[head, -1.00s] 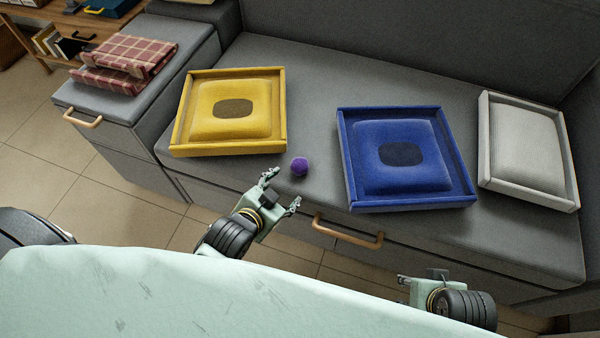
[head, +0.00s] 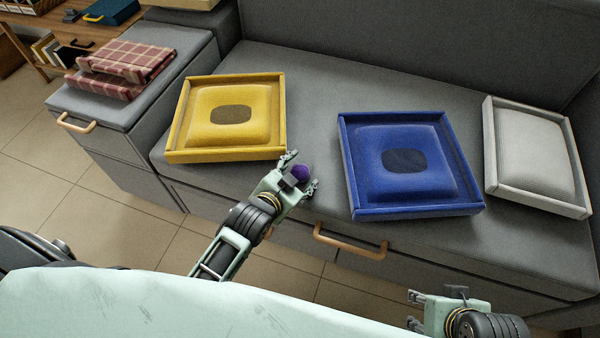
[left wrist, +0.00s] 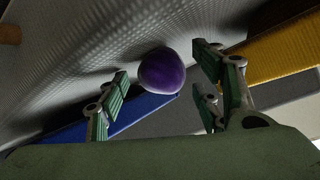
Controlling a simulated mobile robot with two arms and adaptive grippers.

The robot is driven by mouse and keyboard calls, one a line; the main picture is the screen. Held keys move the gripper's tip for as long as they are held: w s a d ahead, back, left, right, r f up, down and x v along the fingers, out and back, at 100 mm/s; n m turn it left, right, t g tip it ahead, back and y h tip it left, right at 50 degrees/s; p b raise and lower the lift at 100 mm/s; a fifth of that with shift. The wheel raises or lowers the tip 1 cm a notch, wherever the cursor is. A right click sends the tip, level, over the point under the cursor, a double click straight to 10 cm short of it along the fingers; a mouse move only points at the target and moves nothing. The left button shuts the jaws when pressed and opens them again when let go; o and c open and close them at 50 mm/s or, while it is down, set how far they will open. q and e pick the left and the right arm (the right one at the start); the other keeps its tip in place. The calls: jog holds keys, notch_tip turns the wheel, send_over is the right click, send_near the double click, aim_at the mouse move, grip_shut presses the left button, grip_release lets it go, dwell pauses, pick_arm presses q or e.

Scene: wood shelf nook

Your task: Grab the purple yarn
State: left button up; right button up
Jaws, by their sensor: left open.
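The purple yarn (head: 300,172) is a small ball on the grey bench seat, in the gap between the yellow tray and the blue tray. My left gripper (head: 303,174) is open, with its fingers on either side of the ball. In the left wrist view the purple yarn (left wrist: 162,71) sits between the fingertips, with visible space at its sides. My right gripper (head: 412,311) is low at the right, in front of the bench and away from the yarn. Its fingers are small in the picture.
A yellow tray (head: 173,143) with a cushion lies left of the yarn. A blue tray (head: 350,180) lies right of it, and a white tray (head: 489,150) further right. A wooden handle (head: 350,243) sticks out from the bench front. Folded plaid cloth (head: 125,62) lies on the left cabinet.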

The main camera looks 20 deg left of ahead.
pick_arm(q)
jog(key=shift+c, duration=0.5)
jog(key=c, duration=1)
jog(key=shift+c, duration=0.2)
